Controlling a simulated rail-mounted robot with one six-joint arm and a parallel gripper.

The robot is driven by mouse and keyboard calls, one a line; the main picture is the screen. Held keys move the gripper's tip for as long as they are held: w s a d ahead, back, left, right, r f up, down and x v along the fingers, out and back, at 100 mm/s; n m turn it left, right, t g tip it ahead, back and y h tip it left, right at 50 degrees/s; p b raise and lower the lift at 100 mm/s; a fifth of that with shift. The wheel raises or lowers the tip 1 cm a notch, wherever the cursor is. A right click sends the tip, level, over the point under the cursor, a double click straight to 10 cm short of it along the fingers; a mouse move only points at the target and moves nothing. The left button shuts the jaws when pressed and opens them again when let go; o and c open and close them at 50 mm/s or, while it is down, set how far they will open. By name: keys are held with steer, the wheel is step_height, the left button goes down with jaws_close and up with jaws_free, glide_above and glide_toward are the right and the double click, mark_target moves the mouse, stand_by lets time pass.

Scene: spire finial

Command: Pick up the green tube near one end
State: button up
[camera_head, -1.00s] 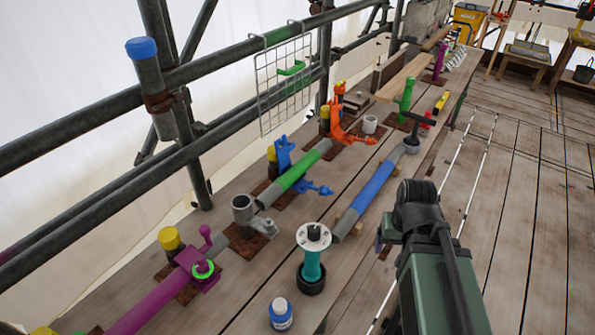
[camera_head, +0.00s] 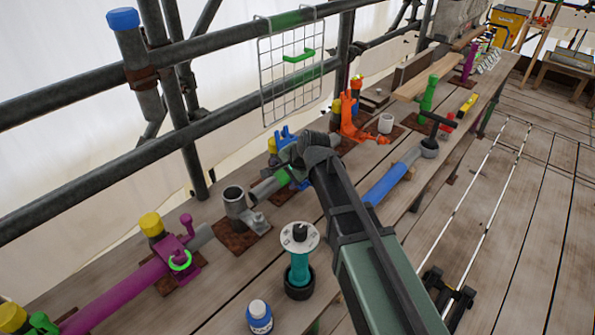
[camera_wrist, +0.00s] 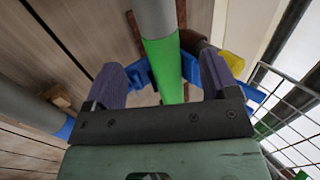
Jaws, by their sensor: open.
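The green tube has grey ends and a green middle. In the head view it shows only in part (camera_head: 282,178), because my arm covers much of it. In the wrist view its green part (camera_wrist: 164,66) and one grey end (camera_wrist: 155,18) run up the middle, between the directions of my two fingers. A blue clamp (camera_wrist: 193,68) is at the tube's sides. My gripper (camera_wrist: 160,75) is open, with a finger to each side of the tube. In the head view my gripper (camera_head: 300,158) is over the tube; I cannot tell whether it touches.
A blue tube (camera_head: 390,182) lies to the right. A wire mesh panel (camera_head: 292,80) hangs on the rail behind. An orange clamp (camera_head: 352,122) stands farther along.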

mark_target(279, 179)
steer(key=shift+b+x, duration=0.3)
steer(key=shift+x, duration=0.95)
steer(key=b+x, duration=0.4)
steer(key=x, duration=0.1)
steer(key=shift+d+f, duration=0.1)
steer(key=shift+f, duration=0.1)
steer(key=shift+r, duration=0.2)
steer(key=c, duration=1.4)
